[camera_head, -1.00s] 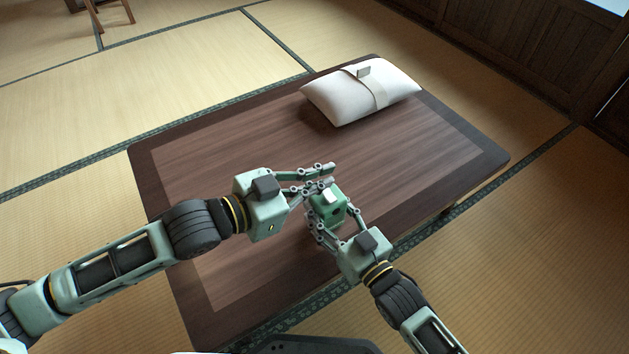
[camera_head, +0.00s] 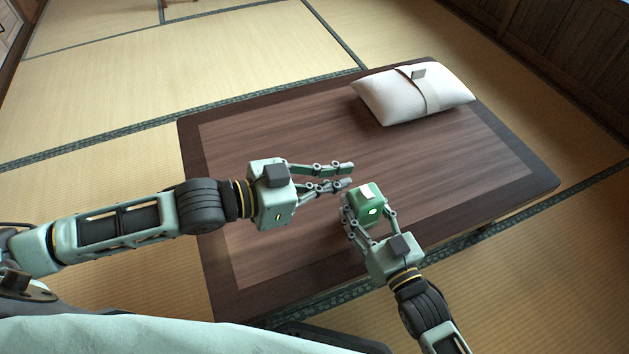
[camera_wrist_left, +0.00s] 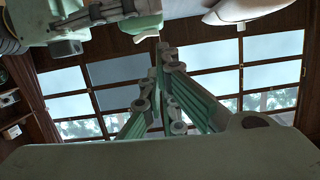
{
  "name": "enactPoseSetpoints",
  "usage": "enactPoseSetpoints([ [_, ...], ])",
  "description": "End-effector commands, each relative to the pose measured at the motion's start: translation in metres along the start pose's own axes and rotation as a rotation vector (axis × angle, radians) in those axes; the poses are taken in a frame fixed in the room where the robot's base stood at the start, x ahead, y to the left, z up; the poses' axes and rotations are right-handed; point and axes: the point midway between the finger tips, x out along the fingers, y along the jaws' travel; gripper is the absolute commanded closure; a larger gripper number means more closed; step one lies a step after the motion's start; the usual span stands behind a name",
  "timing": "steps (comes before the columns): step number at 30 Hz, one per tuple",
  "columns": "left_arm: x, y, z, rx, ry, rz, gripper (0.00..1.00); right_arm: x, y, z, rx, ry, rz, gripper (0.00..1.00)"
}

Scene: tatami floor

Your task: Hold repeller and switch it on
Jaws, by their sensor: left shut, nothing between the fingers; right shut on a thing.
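The repeller (camera_head: 362,206) is a small green box with a white patch on top and a bright white-green spot on its front face. My right gripper (camera_head: 363,218) is shut on it, holding it above the near part of the low table (camera_head: 290,160). My left gripper (camera_head: 350,176) is shut and empty, just up and left of the repeller, with its fingertips apart from it in the head view. In the left wrist view, the left fingers (camera_wrist_left: 163,48) meet at their tips. A pale green part at the top edge there is cut off.
A white pillow (camera_head: 405,98) with a band and a small tag lies at the table's far right. The rest of the tabletop is bare. Tatami floor (camera_head: 220,60) surrounds the table. Wooden wall panels (camera_head: 570,45) stand at the upper right.

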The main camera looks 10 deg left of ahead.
Motion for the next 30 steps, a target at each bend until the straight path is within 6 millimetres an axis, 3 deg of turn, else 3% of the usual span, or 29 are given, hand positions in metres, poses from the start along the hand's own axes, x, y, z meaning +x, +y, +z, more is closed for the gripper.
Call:
enactPoseSetpoints([
  [6, -0.034, -0.001, 0.002, 0.0, -0.005, 0.001, 1.0, 0.0, 0.0, 0.0, 0.0, 0.0, 0.0, 0.79],
  [12, -0.051, -0.003, 0.001, -0.001, -0.002, 0.0, 1.0, 0.0, 0.0, 0.0, 0.0, 0.0, 0.0, 0.79],
  [27, -0.054, -0.003, 0.0, -0.001, 0.0, 0.001, 1.0, 0.0, 0.0, 0.0, 0.0, 0.001, 0.0, 0.79],
  [28, -0.054, -0.003, 0.0, -0.001, 0.0, 0.001, 1.0, 0.0, 0.0, 0.0, 0.0, 0.001, 0.0, 0.46],
  [30, -0.054, -0.003, 0.0, -0.001, 0.0, 0.001, 1.0, 0.0, 0.0, 0.0, 0.0, 0.001, 0.0, 0.4],
])
